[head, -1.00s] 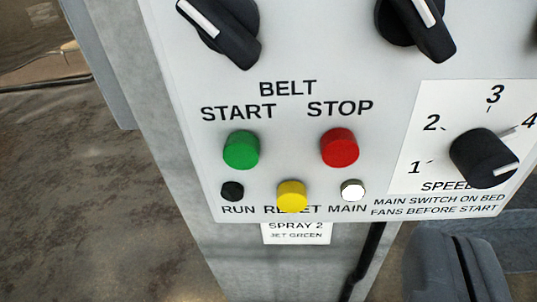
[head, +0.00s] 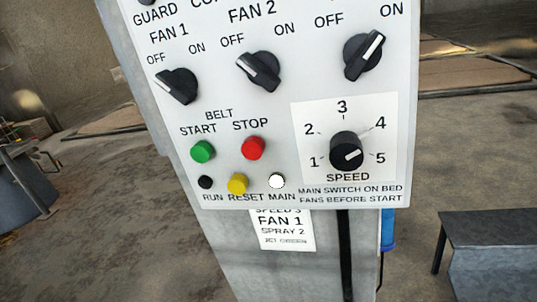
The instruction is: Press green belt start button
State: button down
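The green START button (head: 203,151) is on the pale control panel (head: 225,110), under the BELT label and left of the red STOP button (head: 253,148). Nothing touches or covers it. The black RUN lamp (head: 205,182) below it looks dark. The white MAIN lamp (head: 277,181) looks bright. The yellow RESET button (head: 237,183) sits between these lamps. My gripper does not show in this view.
The FAN 1 knob (head: 177,86) and FAN 2 knob (head: 258,69) point toward OFF. A third knob (head: 363,55) points toward ON. The SPEED dial (head: 346,152) points near 5. A card (head: 284,230) hangs below. A grey bench (head: 490,240) stands right.

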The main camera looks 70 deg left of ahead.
aim_at(201, 152)
jog(key=z, duration=0.6)
jog(key=k, duration=2.2)
jog(key=u, duration=1.7)
jog(key=i, duration=1.05)
jog(key=z, duration=0.05)
